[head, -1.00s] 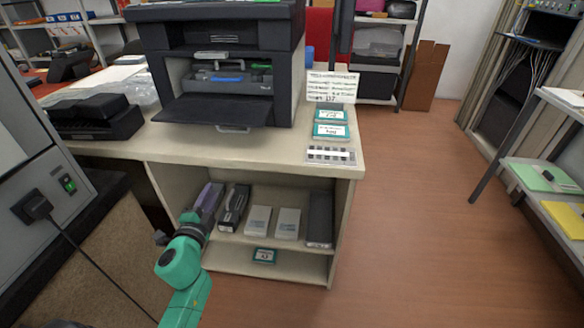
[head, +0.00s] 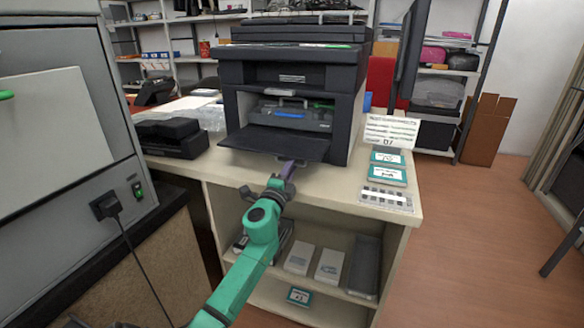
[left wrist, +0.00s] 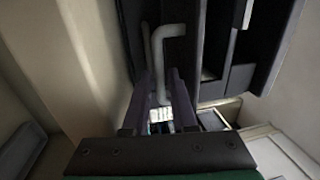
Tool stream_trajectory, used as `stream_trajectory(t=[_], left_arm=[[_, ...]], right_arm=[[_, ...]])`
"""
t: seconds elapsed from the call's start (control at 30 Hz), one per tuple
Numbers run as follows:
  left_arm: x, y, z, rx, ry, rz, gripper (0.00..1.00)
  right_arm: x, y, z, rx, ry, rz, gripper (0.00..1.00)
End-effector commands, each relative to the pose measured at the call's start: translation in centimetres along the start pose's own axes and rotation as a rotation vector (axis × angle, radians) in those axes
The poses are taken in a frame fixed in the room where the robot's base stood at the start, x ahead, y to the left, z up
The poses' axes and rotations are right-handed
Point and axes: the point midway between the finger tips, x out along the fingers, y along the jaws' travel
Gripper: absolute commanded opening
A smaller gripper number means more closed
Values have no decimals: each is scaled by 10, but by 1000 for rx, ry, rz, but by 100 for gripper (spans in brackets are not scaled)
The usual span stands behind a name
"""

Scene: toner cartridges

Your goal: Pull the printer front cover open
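A dark printer (head: 350,85) stands on the counter. Its front cover (head: 275,142) is folded down and sticks out toward me, showing the cartridge (head: 290,116) inside. My left gripper (head: 290,166) is under the cover's front edge, partly hiding it. In the left wrist view, my left gripper's dark purple fingers (left wrist: 161,85) are apart. A bent grey handle (left wrist: 168,31) runs down between their tips; I cannot tell whether they touch it. The printer's dark body fills the right of that view. My right gripper is not in view.
Flat teal-labelled packs (head: 389,175) and a sign (head: 391,131) are on the counter (head: 340,185) right of the printer. A black device (head: 172,136) is to its left. Boxes (head: 330,266) stand on the shelf below. A grey cabinet (head: 75,110) is close at left.

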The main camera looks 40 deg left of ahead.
Motion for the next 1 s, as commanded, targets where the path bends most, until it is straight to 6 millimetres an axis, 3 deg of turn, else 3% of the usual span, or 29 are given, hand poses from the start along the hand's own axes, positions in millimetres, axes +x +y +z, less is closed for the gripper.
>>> stream_trajectory(t=[0.2,0.23,0.3,1.0], left_arm=[[1,0,0,0,1,0,26],[1,0,0,0,1,0,22],[1,0,0,0,1,0,0],[1,1,-1,0,2,2,0]], right_arm=[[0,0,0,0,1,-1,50],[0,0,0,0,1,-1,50],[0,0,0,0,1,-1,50],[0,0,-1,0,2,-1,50]])
